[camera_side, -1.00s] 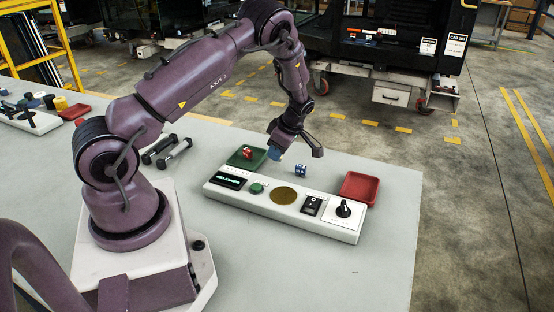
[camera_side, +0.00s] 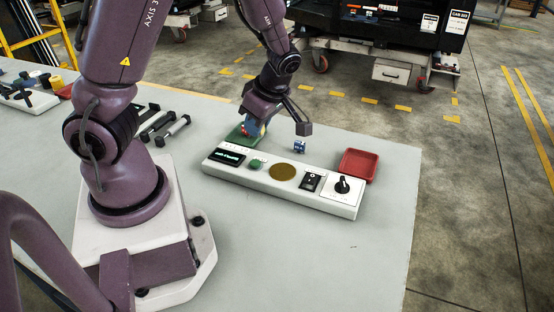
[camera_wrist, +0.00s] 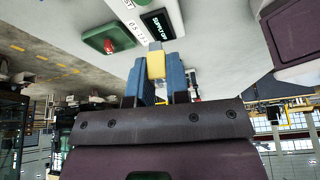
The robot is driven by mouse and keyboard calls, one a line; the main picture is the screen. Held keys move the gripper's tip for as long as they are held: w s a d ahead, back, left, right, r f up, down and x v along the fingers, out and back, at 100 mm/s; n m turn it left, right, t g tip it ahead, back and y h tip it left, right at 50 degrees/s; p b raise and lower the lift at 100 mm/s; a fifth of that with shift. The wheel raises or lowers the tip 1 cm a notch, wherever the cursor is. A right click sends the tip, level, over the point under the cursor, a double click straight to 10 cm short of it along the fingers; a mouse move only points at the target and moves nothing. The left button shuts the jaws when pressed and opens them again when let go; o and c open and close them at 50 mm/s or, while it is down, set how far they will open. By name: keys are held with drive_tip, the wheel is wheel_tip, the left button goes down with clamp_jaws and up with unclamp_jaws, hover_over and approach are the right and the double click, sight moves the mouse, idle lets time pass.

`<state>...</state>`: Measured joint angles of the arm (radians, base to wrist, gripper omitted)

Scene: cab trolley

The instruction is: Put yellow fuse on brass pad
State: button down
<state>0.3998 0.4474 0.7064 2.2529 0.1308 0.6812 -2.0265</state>
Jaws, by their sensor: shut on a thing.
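The yellow fuse (camera_wrist: 155,65) shows in the wrist view, gripped between the blue fingertips of my gripper (camera_wrist: 156,72). In the side view my gripper (camera_side: 252,126) is by the green tray, and the yellow fuse cannot be made out there. The brass pad (camera_side: 283,172) is a round disc on top of the white panel (camera_side: 228,172), between the green button and the black rocker switch. It is bare, and my gripper is apart from it, up and to the left in the picture. The pad does not show in the wrist view.
A green tray (camera_side: 236,139) with a red fuse (camera_wrist: 109,46) lies behind the panel's left end. A blue fuse (camera_side: 299,147) stands behind the panel. A red tray (camera_side: 358,165) lies near its right end. Dark bars (camera_side: 172,131) lie left of the panel.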

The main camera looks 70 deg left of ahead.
drive_tip(key=s+d+r, duration=0.2)
drive_tip(key=s+d, duration=0.1)
drive_tip(key=d, duration=0.2)
drive_tip(key=n, duration=0.2)
hover_over(277, 169)
drive_tip(key=d, duration=0.1)
drive_tip(key=shift+g, duration=0.3)
wheel_tip(277, 169, down, 9)
drive_tip(key=shift+w+d+f, duration=0.15)
drive_tip(key=shift+w+f, duration=0.35)
drive_tip(key=shift+f, duration=1.6)
